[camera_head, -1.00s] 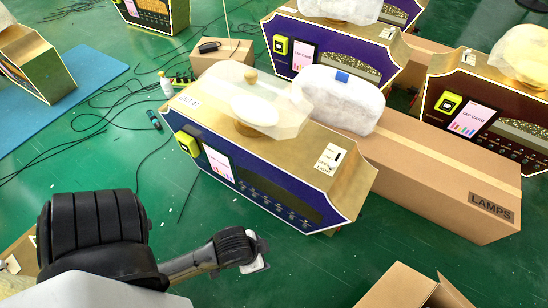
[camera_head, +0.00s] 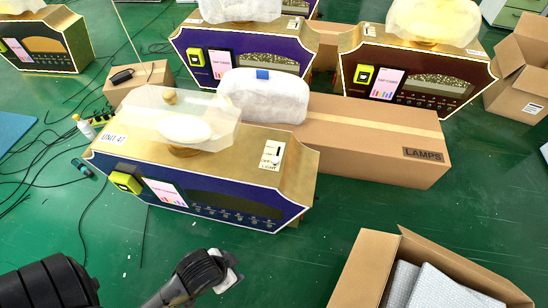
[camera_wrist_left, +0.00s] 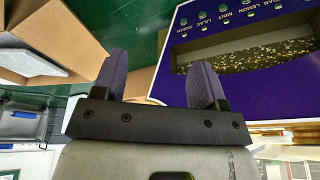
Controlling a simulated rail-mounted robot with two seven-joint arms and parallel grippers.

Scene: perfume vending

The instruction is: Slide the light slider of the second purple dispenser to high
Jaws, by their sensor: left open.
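The near purple dispenser (camera_head: 240,207) has a gold top, a clear cover and a "UNIT 47" label. A white panel with the light slider (camera_head: 272,155) is at the right of its top; the slider's setting is too small to read. Another purple dispenser (camera_head: 197,68) stands behind it, with a similar slider panel (camera_head: 293,23). My left gripper (camera_head: 232,279) is low in front of the near dispenser, apart from it. In the left wrist view my left gripper (camera_wrist_left: 159,78) is open and empty, with a purple dispenser front (camera_wrist_left: 187,62) beyond. My right gripper is out of view.
A long cardboard "LAMPS" box (camera_head: 370,135) and a white wrapped bundle (camera_head: 262,98) sit behind the near dispenser. A dark red dispenser (camera_head: 415,82) is at the back right. An open carton (camera_head: 349,275) stands at front right. Cables cross the green floor at left.

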